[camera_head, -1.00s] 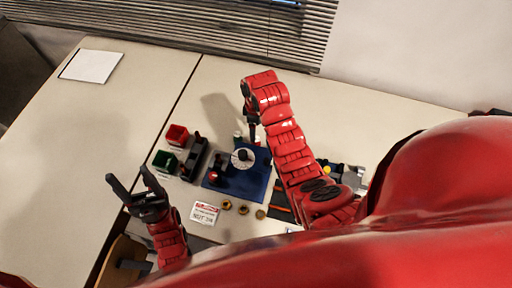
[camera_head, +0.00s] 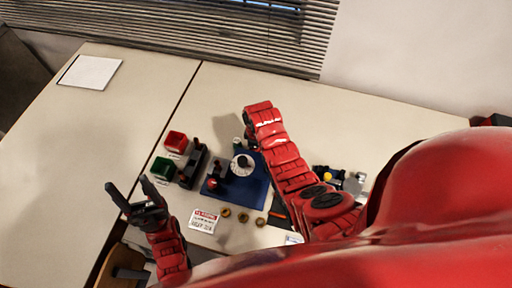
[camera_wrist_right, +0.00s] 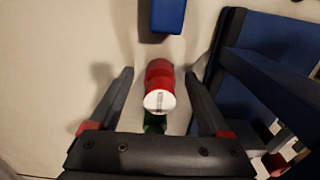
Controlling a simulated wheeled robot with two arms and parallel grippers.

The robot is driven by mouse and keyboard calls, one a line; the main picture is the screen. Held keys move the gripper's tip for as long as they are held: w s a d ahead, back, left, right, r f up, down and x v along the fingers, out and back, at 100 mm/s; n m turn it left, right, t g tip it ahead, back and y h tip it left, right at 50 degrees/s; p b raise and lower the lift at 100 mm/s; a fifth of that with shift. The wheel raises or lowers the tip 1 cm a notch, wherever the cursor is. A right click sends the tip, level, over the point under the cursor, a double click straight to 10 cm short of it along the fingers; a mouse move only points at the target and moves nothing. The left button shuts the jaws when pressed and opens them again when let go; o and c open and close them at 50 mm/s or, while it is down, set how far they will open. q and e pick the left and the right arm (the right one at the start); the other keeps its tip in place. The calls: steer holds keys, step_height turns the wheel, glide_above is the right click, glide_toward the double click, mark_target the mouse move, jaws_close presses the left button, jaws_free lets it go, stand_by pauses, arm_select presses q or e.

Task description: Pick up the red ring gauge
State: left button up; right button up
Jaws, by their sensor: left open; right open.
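In the right wrist view a red, rounded piece (camera_wrist_right: 159,75) with a white, marked end shows between the fingers of my right gripper (camera_wrist_right: 160,74). A dark green part (camera_wrist_right: 155,121) shows just below it. The fingers are open, with a gap on both sides of the red piece. I cannot tell whether it is a ring. In the head view the right gripper is hidden by its own arm, near a small green and white piece (camera_head: 238,143). My left gripper (camera_head: 128,196) is open and empty, left of the white card.
A blue mat (camera_head: 251,195) carries a white dial (camera_head: 242,164) and a red-topped piece (camera_head: 213,183). A red bin (camera_head: 175,141), a green bin (camera_head: 161,168) and a dark rack (camera_head: 193,165) stand left. Brass rings (camera_head: 243,217) and a white card (camera_head: 203,220) lie in front.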

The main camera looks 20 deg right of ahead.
steer(key=shift+f, duration=0.2)
jaws_close()
stand_by(0.4)
steer(key=shift+r, duration=0.15)
